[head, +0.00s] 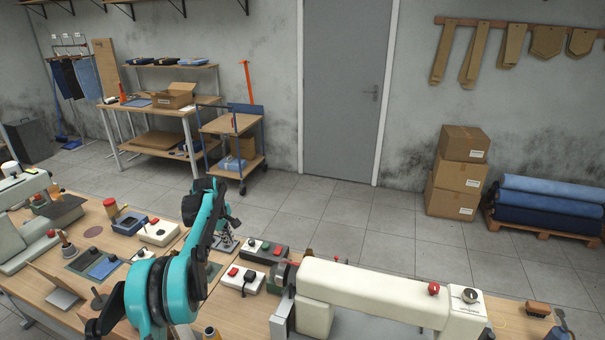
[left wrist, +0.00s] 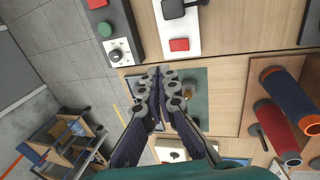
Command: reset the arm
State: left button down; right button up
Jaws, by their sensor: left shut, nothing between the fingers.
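My left arm, teal and black, comes in from the lower left of the head view and bends over the workbench (head: 235,312). My left gripper (head: 229,245) points down near the bench's back edge, beside the control boxes. In the left wrist view its two dark fingers (left wrist: 160,72) meet at the tips, shut with nothing between them. They are above the bench next to a dark green mat (left wrist: 200,112); I cannot tell the height. My right gripper is not seen in either view.
A cream sewing machine (head: 375,288) stands right, another (head: 25,238) left. Thread spools (left wrist: 290,95) stand on the bench. The floor (head: 340,225) behind is clear.

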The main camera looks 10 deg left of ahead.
pick_arm(q)
jog(key=s+d+r+m+t, duration=0.1)
jog(key=s+d+r+m, duration=0.3)
jog(key=s+d+r, duration=0.35)
jog(key=s+d+r+m+t, duration=0.1)
jog(key=s+d+r+m, duration=0.35)
jog(key=s+d, duration=0.45)
jog(key=s+d+f+m, duration=0.2)
jog(key=s+d, duration=0.1)
jog(key=s, duration=0.3)
jog(key=s+d+f+m+t, duration=0.1)
jog(key=s+d+f+m, duration=0.1)
jog(key=s, duration=0.5)
jog(key=s+d+f+m+t, duration=0.1)
jog(key=s+d+f+m, duration=0.1)
jog(key=s+d+m, duration=0.2)
jog(key=s+d+b, duration=0.1)
jog(key=s, duration=0.1)
jog(key=shift+s+d+f, duration=0.2)
jog(key=shift+s+f, duration=0.1)
jog(key=shift+f, duration=0.05)
jog(key=shift+m, duration=0.25)
